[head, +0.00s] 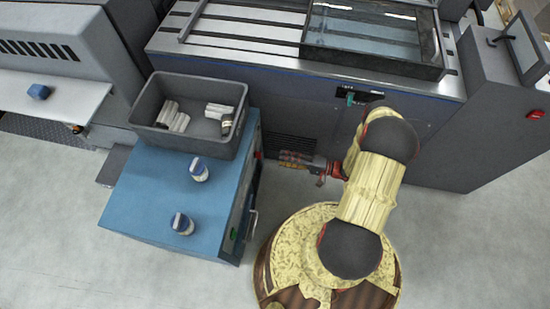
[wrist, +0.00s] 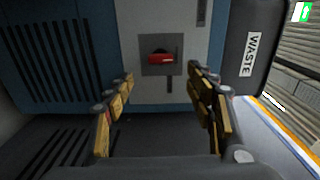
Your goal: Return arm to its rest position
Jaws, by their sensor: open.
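My gripper (head: 283,160) is at the end of my arm, which reaches left from my round base in the head view. Its fingers point at the side of the blue cabinet (head: 150,195), with a small gap to it. In the wrist view my gripper (wrist: 161,78) has its two yellow-and-black fingers spread wide, with nothing between them. A red switch (wrist: 161,58) on a dark plate shows ahead between the fingertips, apart from them.
A grey bin (head: 152,138) with several pale pieces stands on the cabinet; a WASTE label (wrist: 252,54) shows on it in the wrist view. Two blue-and-white items (head: 199,170) (head: 182,224) stand on the cabinet top. The large grey machine (head: 300,85) is behind. Floor at lower right is clear.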

